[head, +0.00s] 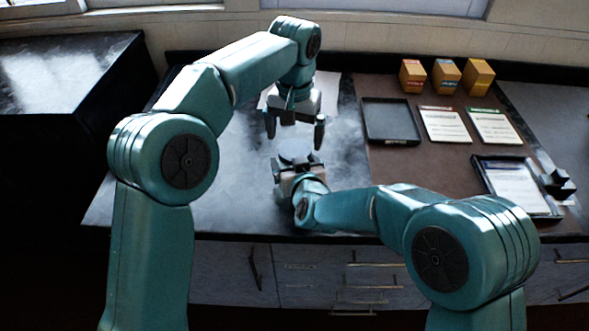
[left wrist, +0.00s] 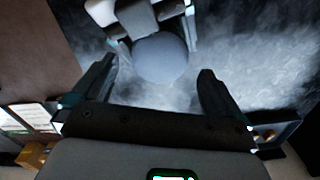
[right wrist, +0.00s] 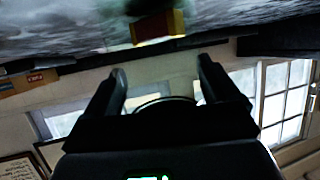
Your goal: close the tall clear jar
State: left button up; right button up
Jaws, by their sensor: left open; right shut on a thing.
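My left gripper (head: 295,133) hangs over the dark worktop, pointing down, open and empty. My right gripper (head: 296,165) is low, nearer the front edge, and shut on a round thing that I take to be the jar (head: 296,157). In the left wrist view the jar shows from above as a smooth grey disc (left wrist: 160,60), beyond and between my open left fingers and apart from them. Whether this disc is a lid or the open mouth, I cannot tell. In the right wrist view only a thin dark curve shows between the fingers (right wrist: 163,80); the clear wall barely shows.
On the brown mat (head: 395,165) at right stand a black tray (head: 390,121), two cards, several yellow boxes (head: 446,77) and a framed sheet (head: 515,187). A black block (head: 557,183) sits at far right. The worktop left of the grippers is clear.

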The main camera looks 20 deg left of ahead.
aim_at(295, 149)
pick_arm(q)
jog(key=shift+r, duration=0.55)
pick_arm(e)
jog(key=shift+s+f, duration=0.1)
jog(key=shift+f, duration=0.1)
pick_arm(q)
notch_tip(295, 149, up, 4)
jog(key=n, duration=0.3)
jog(key=shift+f, duration=0.25)
jog(key=shift+f, duration=4.05)
